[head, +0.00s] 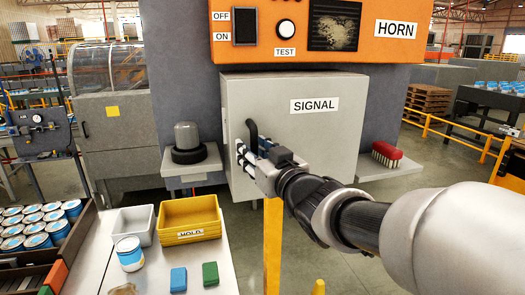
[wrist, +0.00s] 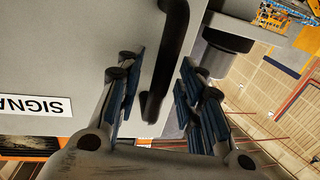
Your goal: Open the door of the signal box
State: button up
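The signal box (head: 330,135) is a grey cabinet labelled SIGNAL, below the orange horn panel. Its door looks shut in the head view. A black bar handle (head: 252,132) is on the left part of the door; it also shows in the wrist view (wrist: 172,45). My gripper (head: 247,158) is at the lower part of the handle. In the wrist view my gripper (wrist: 160,82) is open, with blue-padded fingers on either side of the handle's lower end. Gaps show between the handle and the pads. The gripper hides the handle's lower end in the head view.
A red brush (head: 386,154) lies on a ledge right of the box. A dark round-based object (head: 187,145) stands on a ledge to the left. A table with a yellow bin (head: 190,214) and cans is at lower left. A yellow post (head: 272,245) stands below the gripper.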

jog(key=shift+c, duration=0.2)
grip_shut()
dwell(0.5)
